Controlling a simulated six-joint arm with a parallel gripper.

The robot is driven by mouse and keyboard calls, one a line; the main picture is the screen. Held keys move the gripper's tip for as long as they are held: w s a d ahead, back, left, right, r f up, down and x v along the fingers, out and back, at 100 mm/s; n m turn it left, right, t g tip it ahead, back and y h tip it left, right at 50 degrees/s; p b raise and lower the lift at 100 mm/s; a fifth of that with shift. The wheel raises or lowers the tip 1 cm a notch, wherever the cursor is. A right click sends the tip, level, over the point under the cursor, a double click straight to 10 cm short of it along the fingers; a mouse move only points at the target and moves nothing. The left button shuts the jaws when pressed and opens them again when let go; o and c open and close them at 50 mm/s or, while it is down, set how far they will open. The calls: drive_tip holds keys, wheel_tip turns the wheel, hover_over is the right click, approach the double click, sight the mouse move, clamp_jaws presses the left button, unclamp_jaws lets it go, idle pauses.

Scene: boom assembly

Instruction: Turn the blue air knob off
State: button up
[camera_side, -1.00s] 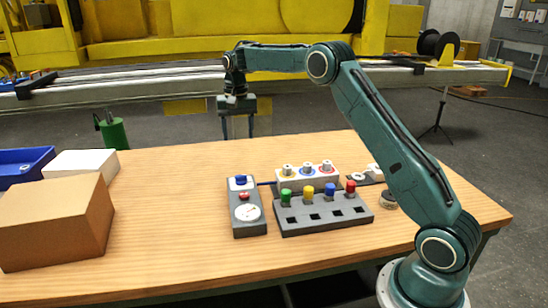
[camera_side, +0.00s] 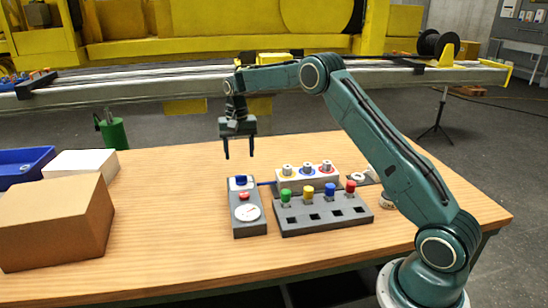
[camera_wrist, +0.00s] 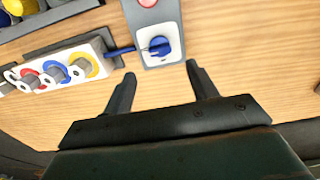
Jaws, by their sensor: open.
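The blue air knob (camera_side: 241,180) sits at the far end of a grey control box (camera_side: 236,213) on the wooden table. The box also carries a red button (camera_side: 244,196) and a round white gauge (camera_side: 247,212). In the wrist view the blue knob (camera_wrist: 158,46) lies on a white plate, just beyond and between my fingertips. My gripper (camera_side: 239,157) is open and empty, fingers pointing down, above the table and near the knob's far side. It also shows in the wrist view (camera_wrist: 160,75), apart from the knob.
A white block with ringed fittings (camera_side: 307,178) and a grey rack (camera_side: 322,213) with green, yellow, blue and red pieces stand right of the box. A cardboard box (camera_side: 52,222), white box (camera_side: 80,164) and blue bin (camera_side: 24,166) are at left. Table between is clear.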

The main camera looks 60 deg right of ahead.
sight(241, 175)
wheel_tip(241, 175, down, 8)
drive_tip(key=shift+f, duration=0.1)
idle(0.4)
drive_tip(key=shift+c, duration=0.2)
drive_tip(key=c, duration=0.9)
